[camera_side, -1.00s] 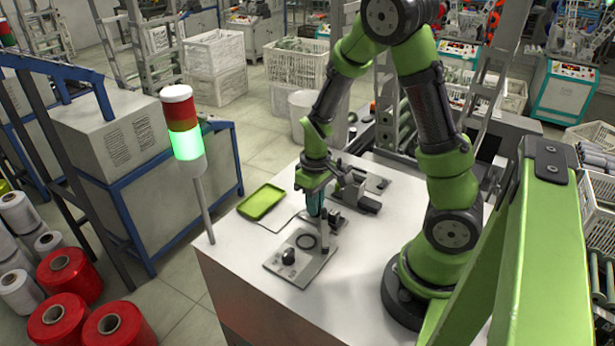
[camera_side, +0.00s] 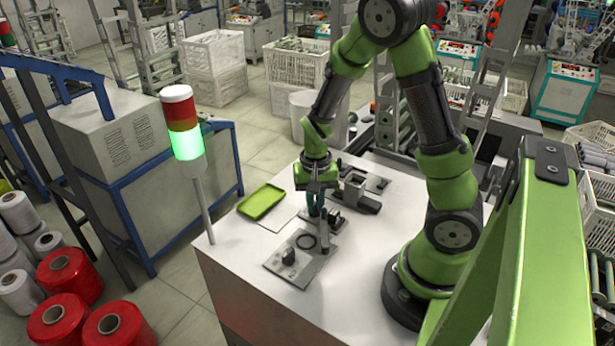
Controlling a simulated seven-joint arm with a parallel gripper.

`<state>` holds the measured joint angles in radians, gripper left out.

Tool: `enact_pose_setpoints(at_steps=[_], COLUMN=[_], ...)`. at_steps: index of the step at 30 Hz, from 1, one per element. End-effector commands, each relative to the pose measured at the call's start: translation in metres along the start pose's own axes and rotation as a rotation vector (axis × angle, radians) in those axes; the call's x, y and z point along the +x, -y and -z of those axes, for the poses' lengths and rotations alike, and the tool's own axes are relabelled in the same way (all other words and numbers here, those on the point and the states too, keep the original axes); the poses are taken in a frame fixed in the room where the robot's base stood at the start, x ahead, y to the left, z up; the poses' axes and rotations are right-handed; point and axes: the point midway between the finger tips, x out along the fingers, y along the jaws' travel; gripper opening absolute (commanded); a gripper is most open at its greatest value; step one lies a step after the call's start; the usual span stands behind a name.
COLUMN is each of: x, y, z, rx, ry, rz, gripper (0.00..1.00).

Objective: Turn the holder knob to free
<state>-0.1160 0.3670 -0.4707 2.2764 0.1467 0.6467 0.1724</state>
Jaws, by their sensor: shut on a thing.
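My gripper (camera_side: 316,212) points straight down over a small dark holder fixture (camera_side: 337,219) in the middle of the white table. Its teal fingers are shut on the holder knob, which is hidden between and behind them. The exact angle of the knob cannot be made out. The fixture sits just behind a grey metal plate and to the right of the fingers.
The grey plate (camera_side: 275,265) carries a black knob (camera_side: 289,257), a dark ring (camera_side: 305,241) and an upright post (camera_side: 324,236). A green tray (camera_side: 261,202) lies to the left. A dark block device (camera_side: 357,194) stands behind right. The table's (camera_side: 235,250) front left is clear.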

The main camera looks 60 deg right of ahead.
Motion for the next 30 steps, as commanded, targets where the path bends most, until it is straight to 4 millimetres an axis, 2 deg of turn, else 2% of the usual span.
enact_pose_setpoints(at_steps=[12, 29, 30], x=[-0.0009, -0.0011, -0.0011], y=[0.0001, 0.0001, 0.0001], z=[0.0007, 0.0008, 0.0008], rx=[0.191, 0.221, 0.221], ry=[-0.001, -0.001, -0.001], rz=[0.002, 0.002, 0.003], gripper=[0.00, 0.00, 0.19])
